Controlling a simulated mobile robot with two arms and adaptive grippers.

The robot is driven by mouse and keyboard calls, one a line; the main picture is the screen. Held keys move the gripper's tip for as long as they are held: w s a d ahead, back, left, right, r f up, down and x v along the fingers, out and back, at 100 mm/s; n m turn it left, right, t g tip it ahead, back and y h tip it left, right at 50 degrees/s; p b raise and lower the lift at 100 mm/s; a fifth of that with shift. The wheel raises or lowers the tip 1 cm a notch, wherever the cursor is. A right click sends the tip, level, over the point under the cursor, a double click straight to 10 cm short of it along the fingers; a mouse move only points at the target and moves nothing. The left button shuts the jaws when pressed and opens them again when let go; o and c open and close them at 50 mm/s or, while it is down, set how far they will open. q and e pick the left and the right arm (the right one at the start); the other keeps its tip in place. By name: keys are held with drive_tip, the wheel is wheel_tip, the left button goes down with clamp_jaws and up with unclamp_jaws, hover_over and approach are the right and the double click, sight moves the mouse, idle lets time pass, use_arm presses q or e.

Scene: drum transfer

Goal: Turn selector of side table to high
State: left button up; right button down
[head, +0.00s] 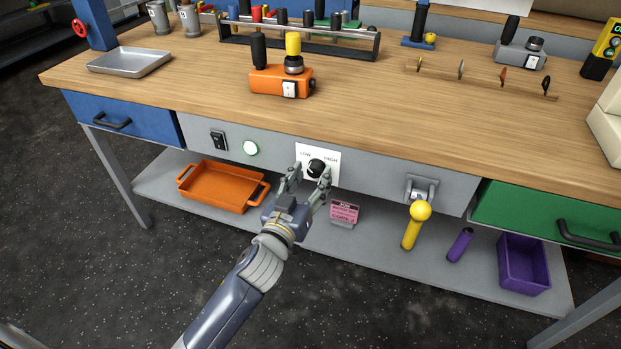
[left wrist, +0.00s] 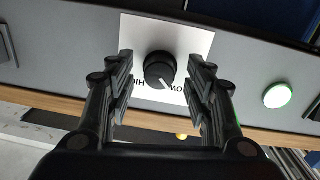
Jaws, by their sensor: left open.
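The selector is a black round knob (head: 316,167) on a white plate (head: 302,151) marked LOW on the left and HIGH on the right, on the grey front panel of the table. My left gripper (head: 307,181) is open in front of it. In the left wrist view, which shows the panel upside down, the knob (left wrist: 160,71) sits between the open fingers (left wrist: 161,80), with a gap on each side. The knob's white mark points toward the LOW word, at lower right there. My right gripper is not in view.
Left of the plate are a lit green button (head: 251,148) and a black rocker switch (head: 218,140). A lever switch (head: 421,189) is to the right. Below, the shelf holds an orange tray (head: 214,201), a pink-labelled box (head: 344,212) and a purple bin (head: 523,264).

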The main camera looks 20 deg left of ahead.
use_arm(q)
drive_tip(key=shift+w, duration=0.15)
drive_tip(key=c, duration=1.1)
drive_tip(key=shift+o, duration=0.2)
